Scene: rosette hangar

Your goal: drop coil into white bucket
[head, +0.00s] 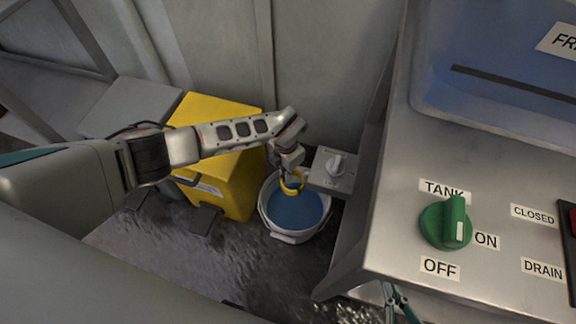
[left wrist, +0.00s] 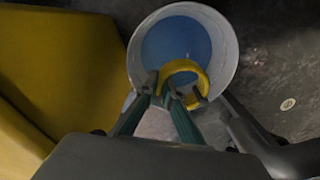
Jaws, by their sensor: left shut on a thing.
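The yellow coil (head: 284,187) is a ring held in my left gripper (head: 291,168), above the white bucket (head: 291,238). In the left wrist view, the fingers (left wrist: 170,92) are shut on the near side of the coil (left wrist: 184,66). There the coil overlaps the lower part of the bucket (left wrist: 135,62). The bucket stands on the floor with its round mouth open, and blue shows inside it. Part of my right gripper (head: 401,303) shows at the bottom edge of the head view; its fingertips are not clear.
A yellow box (head: 232,180) stands just left of the bucket. A grey box with a knob (head: 336,166) is close on its right. A metal console with a green knob (head: 446,222) fills the right side. The dark floor (head: 250,270) in front is clear.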

